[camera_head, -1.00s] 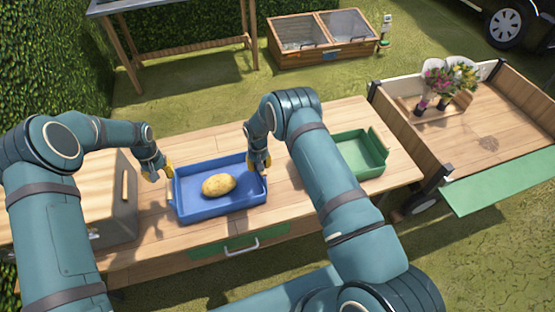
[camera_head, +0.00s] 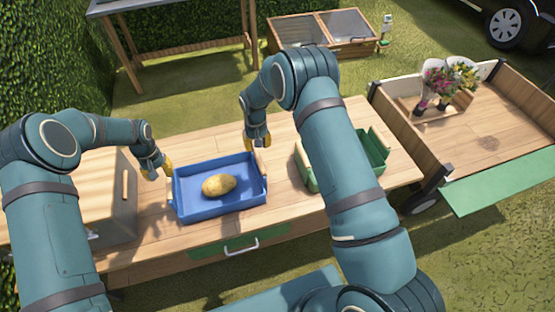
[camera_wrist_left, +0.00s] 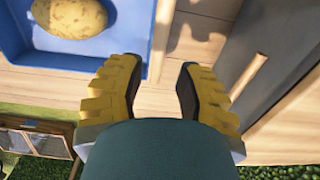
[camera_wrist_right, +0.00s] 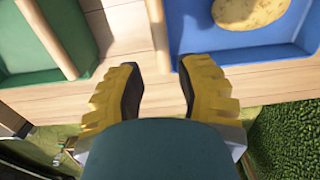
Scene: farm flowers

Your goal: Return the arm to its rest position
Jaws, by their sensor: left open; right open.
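My left gripper (camera_head: 155,170) is open and empty, just off the left end of the blue tray (camera_head: 196,209). Its two yellow fingers (camera_wrist_left: 160,90) stand apart over bare table in the left wrist view. My right gripper (camera_head: 258,141) is open and empty at the back right corner of the blue tray. Its fingers (camera_wrist_right: 158,92) are apart in the right wrist view, with table between them. A potato (camera_head: 219,185) lies in the blue tray, touched by neither gripper.
A green tray (camera_head: 376,149) stands at the table's right, partly hidden by my right arm. A grey box with a wooden handle (camera_head: 124,184) is at the left. A wooden cart (camera_head: 490,142) with wrapped bouquets (camera_head: 440,82) stands to the right. The table (camera_head: 200,146) is bare behind the blue tray.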

